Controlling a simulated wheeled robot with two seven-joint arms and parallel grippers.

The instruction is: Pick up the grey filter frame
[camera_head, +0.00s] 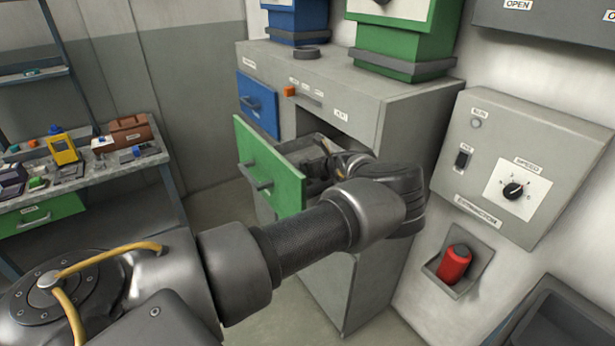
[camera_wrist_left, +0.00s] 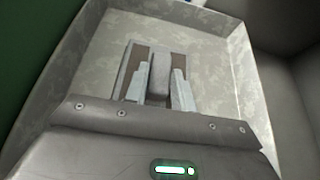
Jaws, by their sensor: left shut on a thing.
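In the left wrist view the grey filter frame (camera_wrist_left: 160,72) shows a raised grey grip bar over a flat brownish panel, inside a pale drawer tray. My left gripper (camera_wrist_left: 159,88) has its two light fingers on either side of the grip bar and is shut on it. In the head view the left gripper (camera_head: 325,166) is down in the open green-fronted drawer (camera_head: 268,165). The frame cannot be made out there, as my wrist and the drawer front hide it. Whether the frame touches the drawer floor cannot be told. My right gripper is not in view.
The grey cabinet (camera_head: 372,115) stands above and behind the drawer, with a shut blue drawer (camera_head: 258,103) at its left. A control box (camera_head: 525,165) and a red cylinder in a holder (camera_head: 455,264) are on the right wall. A cluttered bench (camera_head: 95,172) stands left.

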